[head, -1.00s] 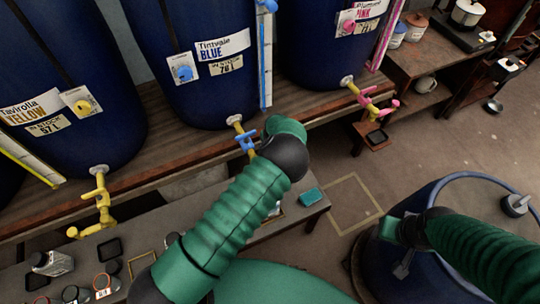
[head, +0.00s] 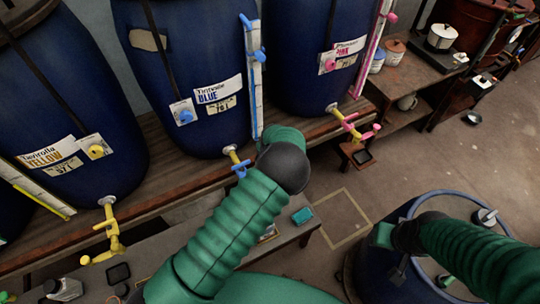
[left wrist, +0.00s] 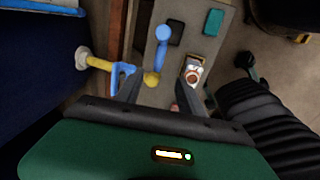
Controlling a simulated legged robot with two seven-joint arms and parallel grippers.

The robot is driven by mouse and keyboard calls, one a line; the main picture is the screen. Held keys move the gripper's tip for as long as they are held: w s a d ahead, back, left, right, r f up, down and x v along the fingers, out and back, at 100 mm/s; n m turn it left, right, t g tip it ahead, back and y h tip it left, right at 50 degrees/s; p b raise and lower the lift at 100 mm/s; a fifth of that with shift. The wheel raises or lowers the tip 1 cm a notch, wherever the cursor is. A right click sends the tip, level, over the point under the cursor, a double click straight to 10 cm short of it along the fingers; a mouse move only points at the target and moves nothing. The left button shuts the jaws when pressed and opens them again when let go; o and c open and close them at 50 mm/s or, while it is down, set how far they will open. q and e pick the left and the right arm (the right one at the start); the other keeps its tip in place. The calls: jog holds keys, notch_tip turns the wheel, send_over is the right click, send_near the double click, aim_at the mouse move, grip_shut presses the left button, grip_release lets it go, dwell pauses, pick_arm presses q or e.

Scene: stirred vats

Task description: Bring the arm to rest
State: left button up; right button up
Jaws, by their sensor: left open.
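My left arm (head: 232,225) comes up from the bottom of the head view, bent at a dark joint in front of the blue-labelled vat's tap (head: 240,168). The left gripper is hidden behind the arm there. In the left wrist view, the left gripper's (left wrist: 160,92) dark fingers are apart, with nothing seen held between them. The blue tap handle (left wrist: 122,72) and yellow spout lie just beyond the fingers; contact cannot be told. My right arm (head: 465,250) reaches in from the right over a blue drum (head: 362,285). Its gripper does not show.
Blue vats labelled yellow (head: 65,150), blue (head: 190,75) and pink (head: 310,60) stand on a wooden shelf (head: 185,180). A low bench (head: 285,238) bears a teal block (head: 302,215) and dark squares. Floor is clear around a marked outline (head: 345,222).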

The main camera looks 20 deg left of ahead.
pick_arm(q)
jog(key=s+a+r+m+b, duration=0.1)
jog(key=s+r+m, duration=0.6)
jog(key=s+m, duration=0.4)
jog(key=s+a+r+m+t+h+b, duration=0.1)
jog(key=s+r+m+b, duration=0.1)
jog(key=s+r+m, duration=0.6)
jog(key=s+m, duration=0.4)
jog(key=m, duration=0.4)
jog(key=shift+r+h, duration=0.3)
jog(key=shift+s+a, duration=0.1)
jog(key=shift+s, duration=0.1)
jog(key=shift+w, duration=0.1)
